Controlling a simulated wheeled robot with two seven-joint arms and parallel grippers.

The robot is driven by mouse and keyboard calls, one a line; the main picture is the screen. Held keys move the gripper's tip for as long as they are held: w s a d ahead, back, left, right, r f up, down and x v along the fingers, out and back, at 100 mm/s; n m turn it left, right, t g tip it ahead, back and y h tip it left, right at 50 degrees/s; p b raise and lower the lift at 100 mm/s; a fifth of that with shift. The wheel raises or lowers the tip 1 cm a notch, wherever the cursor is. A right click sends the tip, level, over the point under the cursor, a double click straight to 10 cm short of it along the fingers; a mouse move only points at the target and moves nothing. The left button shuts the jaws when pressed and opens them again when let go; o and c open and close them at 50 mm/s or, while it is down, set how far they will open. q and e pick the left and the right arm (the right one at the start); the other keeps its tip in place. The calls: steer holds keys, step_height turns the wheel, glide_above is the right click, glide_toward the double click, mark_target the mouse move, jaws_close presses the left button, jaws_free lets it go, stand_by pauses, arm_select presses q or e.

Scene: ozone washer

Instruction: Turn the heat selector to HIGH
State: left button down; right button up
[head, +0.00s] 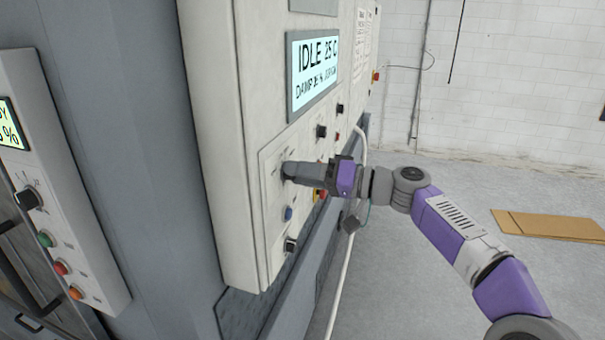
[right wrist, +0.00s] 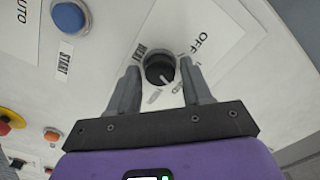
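The heat selector is a round black knob (right wrist: 160,69) beside a "HEAT" label on the white control panel (head: 268,205). In the right wrist view its white pointer mark faces down and right. "OFF" is printed to its right; the other position labels are too small to read. My right gripper (head: 288,171) reaches the panel from the right. In the right wrist view its two fingers (right wrist: 159,72) stand on either side of the knob, open, with a small gap visible on each side. In the head view the fingers mostly hide the knob. My left gripper is not in view.
A blue START button (head: 288,213) and a black knob (head: 290,245) sit below the gripper. A display (head: 313,70) reads "IDLE 25 C". Another control box (head: 60,180) stands left. A red and yellow button (right wrist: 10,121) is nearby. Cardboard (head: 548,226) lies on the otherwise open floor.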

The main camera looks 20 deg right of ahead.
steer(key=c, duration=0.8)
steer(key=shift+o, duration=0.2)
steer(key=shift+m, duration=4)
steer(key=o, duration=1)
steer(key=shift+o, duration=0.2)
